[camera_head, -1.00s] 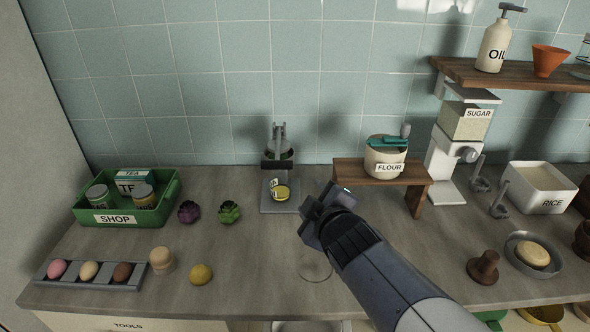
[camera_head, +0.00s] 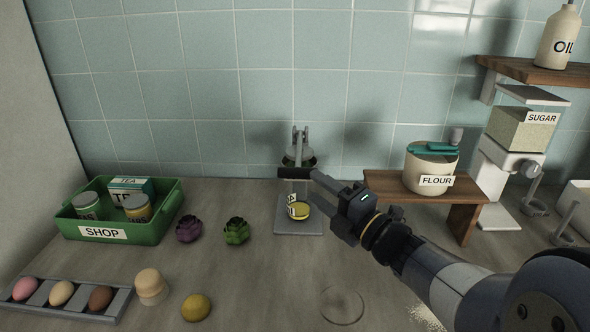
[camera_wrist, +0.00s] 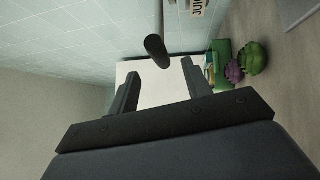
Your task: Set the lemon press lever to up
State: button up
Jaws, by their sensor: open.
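The lemon press (camera_head: 299,228) stands on the counter near the tiled wall, with a grey base and upright. Its lever has a black crosswise handle (camera_head: 293,173), held in front of the upright above the base. A yellow piece with a white label (camera_head: 300,212) sits on the base. My gripper (camera_head: 317,189) is open and empty, just right of the handle. In the wrist view, the dark handle (camera_wrist: 156,48) shows almost end-on, near the gap between my open fingertips (camera_wrist: 160,72). Whether they touch it I cannot tell.
A wooden stand (camera_head: 390,186) with a flour pot (camera_head: 428,173) is close right of my gripper. A green artichoke (camera_head: 236,231), a purple one (camera_head: 188,229) and a green shop crate (camera_head: 75,229) stand left. The counter in front of the press is mostly clear.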

aim_at(292, 170)
jog(key=p+x, duration=0.1)
jog(key=x, duration=0.8)
jog(key=shift+d, duration=0.1)
jog(key=shift+c, duration=0.4)
jog(key=shift+s, duration=0.1)
grip_shut()
